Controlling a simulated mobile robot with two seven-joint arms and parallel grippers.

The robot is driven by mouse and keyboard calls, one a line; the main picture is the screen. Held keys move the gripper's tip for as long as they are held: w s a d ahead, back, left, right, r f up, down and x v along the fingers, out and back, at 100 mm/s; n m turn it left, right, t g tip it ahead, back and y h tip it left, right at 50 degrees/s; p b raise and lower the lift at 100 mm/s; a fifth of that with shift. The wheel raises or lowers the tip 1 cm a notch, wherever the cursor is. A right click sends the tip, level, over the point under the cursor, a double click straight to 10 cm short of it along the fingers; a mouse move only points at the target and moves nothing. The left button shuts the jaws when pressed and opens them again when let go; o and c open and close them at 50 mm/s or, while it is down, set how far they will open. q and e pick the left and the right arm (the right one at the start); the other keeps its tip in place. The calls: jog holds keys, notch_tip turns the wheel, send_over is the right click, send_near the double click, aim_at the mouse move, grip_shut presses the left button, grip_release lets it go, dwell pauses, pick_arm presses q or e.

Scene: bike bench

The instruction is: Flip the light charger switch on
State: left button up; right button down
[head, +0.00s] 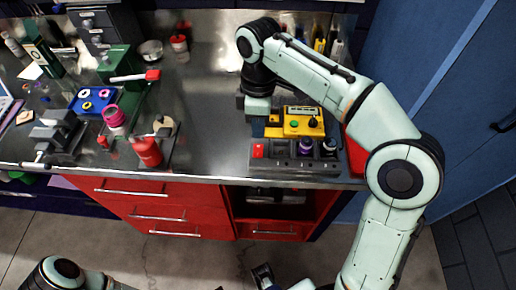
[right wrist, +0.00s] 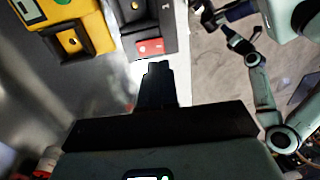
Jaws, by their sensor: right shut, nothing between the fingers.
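The light charger (head: 292,167) is a dark grey box at the front right of the bench, with a red switch (head: 259,151) at its left end. In the right wrist view, the red switch (right wrist: 150,47) is just beyond the fingertips of my right gripper (right wrist: 156,70), with a small gap between. Whether the switch is on or off I cannot tell. My right gripper (head: 258,124) is shut and empty, pointing down behind the switch end. A gripper that seems to be my left (head: 263,276) is low in front of the bench; its jaws are unclear.
A yellow device (head: 303,122) stands close behind the charger. Two lights, one purple (head: 305,146), one dark (head: 328,148), stand in the charger. The bench (head: 207,130) is clear left of the charger.

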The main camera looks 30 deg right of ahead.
aim_at(258, 154)
jog(key=f, duration=0.2)
jog(key=f+b, duration=0.1)
jog(key=f, duration=0.3)
jog(key=shift+s+a+f+b, duration=0.25)
jog(key=shift+s+f+b, duration=0.05)
jog(key=shift+f, duration=0.1)
jog(key=shift+s+f+t+b, duration=0.1)
jog(key=shift+f+t+b, duration=0.2)
jog(key=shift+f+b, duration=0.25)
jog(key=shift+s+a+r, duration=0.1)
jog(key=shift+r, duration=0.15)
